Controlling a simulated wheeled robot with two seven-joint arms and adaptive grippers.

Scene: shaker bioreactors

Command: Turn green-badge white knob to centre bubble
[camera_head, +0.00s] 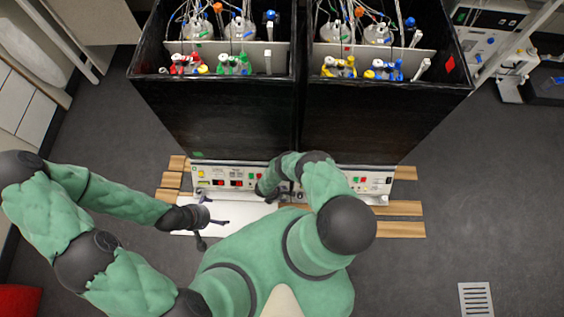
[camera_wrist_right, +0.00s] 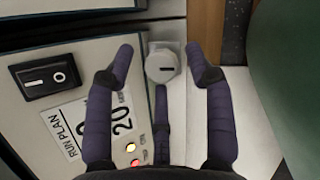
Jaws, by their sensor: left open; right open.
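In the right wrist view, a pale round knob (camera_wrist_right: 162,66) with a short dark mark on its face sits beyond my right gripper (camera_wrist_right: 160,52). The right gripper is open, with one dark finger on each side of the knob and visible gaps; I cannot tell whether the fingertips reach its depth. In the head view, the right hand is at the front panel, largely hidden by my arm. My left gripper (camera_head: 210,231) is open and empty above a white board (camera_head: 240,214). A small green badge (camera_head: 197,154) shows low on the left black cabinet (camera_head: 225,120). I cannot make out a bubble.
The left control panel (camera_head: 235,178) carries red displays. Wooden slats (camera_head: 405,208) lie under the cabinets. The floor at right is mostly clear.

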